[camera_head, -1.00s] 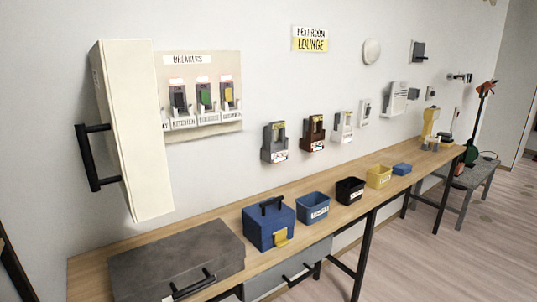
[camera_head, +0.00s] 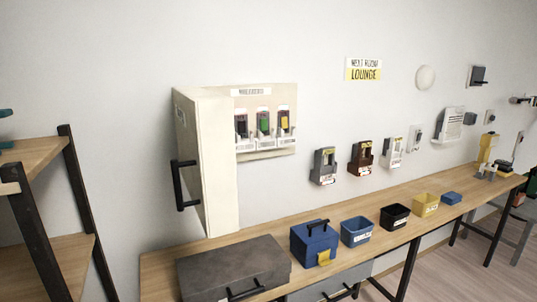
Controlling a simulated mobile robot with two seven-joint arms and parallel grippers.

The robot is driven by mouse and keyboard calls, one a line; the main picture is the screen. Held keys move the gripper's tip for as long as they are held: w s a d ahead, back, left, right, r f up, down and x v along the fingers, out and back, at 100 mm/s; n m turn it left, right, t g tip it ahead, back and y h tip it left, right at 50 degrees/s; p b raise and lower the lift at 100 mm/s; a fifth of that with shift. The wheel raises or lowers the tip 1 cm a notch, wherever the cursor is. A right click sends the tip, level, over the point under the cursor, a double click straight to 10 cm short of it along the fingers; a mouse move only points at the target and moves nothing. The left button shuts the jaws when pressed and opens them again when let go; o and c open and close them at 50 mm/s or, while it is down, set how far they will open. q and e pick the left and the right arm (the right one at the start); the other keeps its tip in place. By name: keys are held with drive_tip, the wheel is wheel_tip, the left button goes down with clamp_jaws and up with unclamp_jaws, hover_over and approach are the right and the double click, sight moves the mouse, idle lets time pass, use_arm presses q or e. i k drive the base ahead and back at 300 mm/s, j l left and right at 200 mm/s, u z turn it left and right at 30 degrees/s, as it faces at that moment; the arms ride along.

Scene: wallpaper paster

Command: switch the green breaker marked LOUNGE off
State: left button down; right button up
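The breaker panel (camera_head: 267,151) is on the wall in the upper middle of the head view, with a white header label too small to read now. It carries a dark breaker (camera_head: 241,126), a green breaker (camera_head: 263,125) and a yellow breaker (camera_head: 285,123) side by side. Their small labels are not legible now. A cream cabinet door (camera_head: 207,165) with a black handle (camera_head: 184,185) stands swung open at the panel's left. A sign (camera_head: 364,69) on the wall to the right reads LOUNGE. Neither of my grippers is in view.
A wooden bench (camera_head: 165,265) runs below the panel, holding a grey case (camera_head: 235,266), a blue toolbox (camera_head: 314,243) and several small bins. A shelf rack (camera_head: 75,268) stands at the left. Several devices, including a grey one (camera_head: 323,167), hang on the wall.

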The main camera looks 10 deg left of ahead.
sight(263, 122)
drive_tip(key=i+l+u, duration=0.15)
drive_tip(key=l+u, duration=0.2)
drive_tip(key=i+l+u, duration=0.1)
drive_tip(key=l+u, duration=0.25)
